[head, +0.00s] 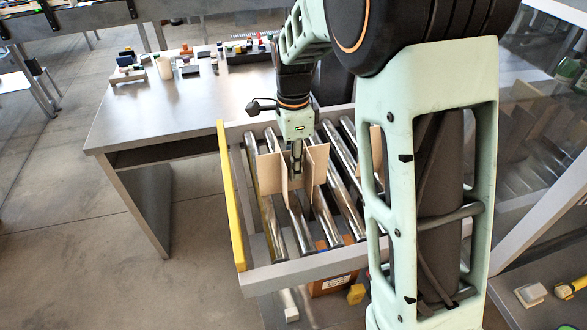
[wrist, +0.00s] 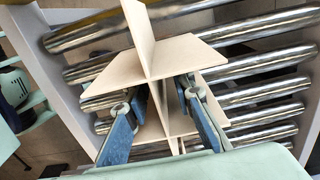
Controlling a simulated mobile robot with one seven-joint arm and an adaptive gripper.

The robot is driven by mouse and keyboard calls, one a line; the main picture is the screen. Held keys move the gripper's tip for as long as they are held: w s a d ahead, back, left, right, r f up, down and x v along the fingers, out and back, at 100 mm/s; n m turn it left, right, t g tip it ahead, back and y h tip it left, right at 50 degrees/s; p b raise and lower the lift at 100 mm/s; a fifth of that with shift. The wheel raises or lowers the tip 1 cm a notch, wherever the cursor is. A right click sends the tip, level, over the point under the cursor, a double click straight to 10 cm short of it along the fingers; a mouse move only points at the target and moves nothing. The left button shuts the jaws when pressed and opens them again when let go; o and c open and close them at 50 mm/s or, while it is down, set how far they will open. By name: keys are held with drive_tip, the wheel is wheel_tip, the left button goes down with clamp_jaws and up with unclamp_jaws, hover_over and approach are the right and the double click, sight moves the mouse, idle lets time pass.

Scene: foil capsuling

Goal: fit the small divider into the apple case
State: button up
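The small divider (head: 313,168) is made of pale beige panels that cross each other. It stands upright over the metal rollers in the head view; I cannot tell whether it touches them. In the wrist view the divider (wrist: 190,55) fills the middle, its crossing just ahead of my gripper. My gripper (head: 297,172) points down at the divider. In the wrist view its blue fingers (wrist: 164,95) stand apart on either side of a panel, with visible gaps. I cannot make out an apple case for certain; a brown box (head: 335,284) shows below the rollers.
The roller conveyor (head: 300,274) has a grey frame and a yellow left edge (head: 232,195). Another beige panel (head: 377,150) shows partly behind my arm. A grey table (head: 150,115) with small items stands at the back left. Open floor lies at the left.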

drive_tip(key=shift+f, duration=0.45)
clamp_jaws()
drive_tip(key=shift+r, duration=0.15)
